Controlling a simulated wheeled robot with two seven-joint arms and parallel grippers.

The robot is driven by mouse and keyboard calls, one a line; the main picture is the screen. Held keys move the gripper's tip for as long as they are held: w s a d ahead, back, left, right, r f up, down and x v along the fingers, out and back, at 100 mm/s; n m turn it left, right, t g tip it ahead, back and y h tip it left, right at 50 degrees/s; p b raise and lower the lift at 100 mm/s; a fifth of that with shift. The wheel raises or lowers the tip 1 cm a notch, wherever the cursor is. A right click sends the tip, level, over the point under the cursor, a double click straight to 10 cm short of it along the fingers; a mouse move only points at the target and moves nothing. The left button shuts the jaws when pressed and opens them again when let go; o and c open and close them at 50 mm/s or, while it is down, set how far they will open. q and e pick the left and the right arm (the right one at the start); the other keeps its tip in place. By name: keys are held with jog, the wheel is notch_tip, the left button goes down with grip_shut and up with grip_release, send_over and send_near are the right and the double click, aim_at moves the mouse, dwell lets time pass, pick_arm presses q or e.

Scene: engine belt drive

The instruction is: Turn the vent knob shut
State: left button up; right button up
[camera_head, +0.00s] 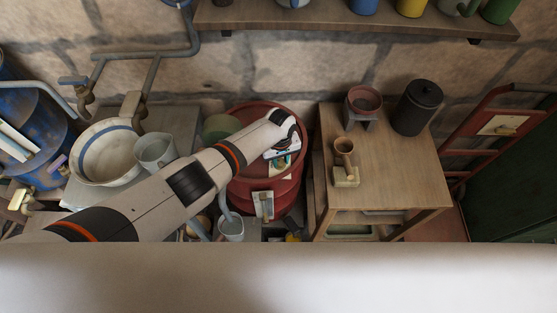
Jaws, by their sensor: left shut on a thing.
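A red drum (270,108) stands against the stone wall in the middle of the view. My left arm comes in from the left and reaches over the drum's top. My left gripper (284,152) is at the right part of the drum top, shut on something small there. Its wrist hides the spot, so I cannot make out the vent knob itself between the fingers. A pale label plate with a tap (263,204) is on the drum's front. My right gripper is not in view.
A wooden table (400,178) at the right holds a brown cup, a reddish pot (362,101) and a black canister (417,108). A basin (104,152), a grey pitcher (155,151) and a blue barrel (32,125) stand left. A grey bucket (231,228) is below the drum.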

pick_arm(q)
jog(key=shift+w+d+r+n+t+h, duration=0.15)
jog(key=shift+w+d+r+n, duration=0.1)
jog(key=shift+d+r+n, duration=0.25)
jog(key=shift+w+d+r+n+t+h, duration=0.2)
jog(key=shift+d+r+n, duration=0.1)
jog(key=shift+d+r, duration=0.4)
jog(key=shift+o, duration=0.5)
jog(key=shift+w+f, duration=0.1)
jog(key=shift+w, duration=0.05)
jog(key=o, duration=0.6)
jog(key=shift+d+f, duration=0.25)
jog(key=shift+d, duration=0.1)
jog(key=shift+c, duration=0.2)
jog(key=o, duration=0.3)
jog(key=shift+a, duration=0.1)
jog(key=shift+o, duration=0.3)
jog(key=shift+a+f, duration=0.1)
jog(key=shift+a, duration=0.35)
jog(key=shift+r+p, duration=0.3)
notch_tip(320, 180, up, 6)
jog(key=p, duration=0.1)
notch_tip(320, 180, up, 6)
send_over(284, 163)
jog(key=shift+d+b, duration=0.1)
jog(key=shift+b, duration=0.25)
